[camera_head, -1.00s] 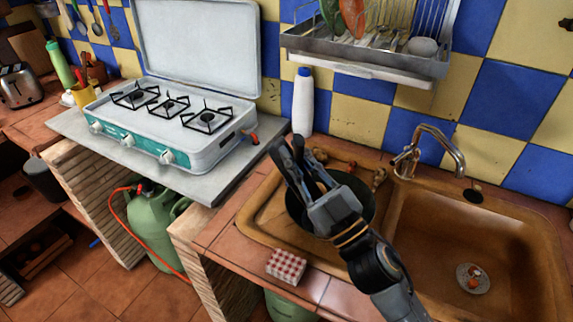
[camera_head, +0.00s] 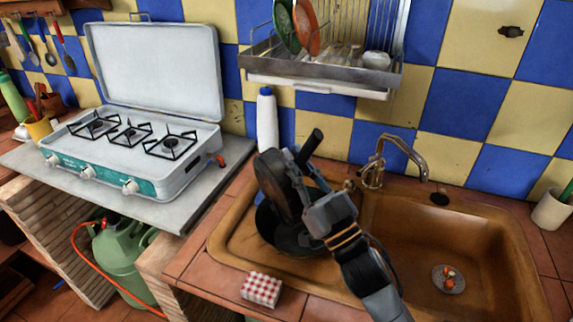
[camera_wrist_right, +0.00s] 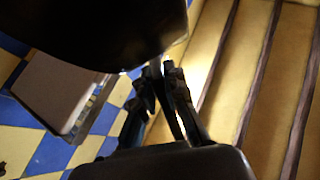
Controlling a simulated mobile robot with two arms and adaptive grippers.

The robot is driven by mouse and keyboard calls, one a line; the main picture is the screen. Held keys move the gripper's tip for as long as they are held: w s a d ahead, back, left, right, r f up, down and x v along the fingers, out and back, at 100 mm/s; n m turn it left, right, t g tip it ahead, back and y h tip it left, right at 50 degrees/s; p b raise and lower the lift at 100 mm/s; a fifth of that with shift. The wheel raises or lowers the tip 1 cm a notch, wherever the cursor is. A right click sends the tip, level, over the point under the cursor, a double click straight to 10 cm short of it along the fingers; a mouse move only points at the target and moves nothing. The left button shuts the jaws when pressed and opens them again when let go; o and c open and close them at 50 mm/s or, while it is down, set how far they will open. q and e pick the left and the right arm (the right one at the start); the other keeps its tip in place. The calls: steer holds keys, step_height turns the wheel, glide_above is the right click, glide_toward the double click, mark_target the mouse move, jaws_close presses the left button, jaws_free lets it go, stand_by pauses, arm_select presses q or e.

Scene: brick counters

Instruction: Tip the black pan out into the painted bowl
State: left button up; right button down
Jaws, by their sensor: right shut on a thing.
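The black pan (camera_head: 279,186) is tilted steeply on its edge, held above the left part of the sink unit, its dark handle (camera_head: 311,143) sticking up. My right gripper (camera_head: 291,160) is shut on the pan near its handle. In the right wrist view the pan (camera_wrist_right: 100,28) fills the upper left as a dark shape, beside the fingers (camera_wrist_right: 160,95). A dark, bluish round vessel (camera_head: 266,222) stands below the pan, partly hidden by it and my wrist; I cannot tell its pattern or contents. My left gripper is out of view.
The tap (camera_head: 375,165) rises behind the sink basin (camera_head: 400,235). A white bottle (camera_head: 267,122) stands behind the pan. A red-and-white checked box (camera_head: 261,289) sits on the front counter edge. The stove (camera_head: 130,150) is left; a dish rack (camera_head: 320,78) hangs above.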

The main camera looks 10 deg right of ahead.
steer(key=w+d+f+m+t+h+p, duration=0.1)
steer(key=w+d+m+h, duration=0.1)
steer(key=d+m+h, duration=0.4)
steer(key=shift+w+d+m+p, duration=0.3)
steer(key=shift+w+d+m, duration=0.05)
steer(key=shift+d+m, duration=1.3)
steer(key=shift+a+h, duration=0.1)
steer(key=shift+h, duration=0.2)
steer(key=shift+r, duration=0.1)
steer(key=shift+p, duration=0.6)
stand_by(0.4)
stand_by(0.5)
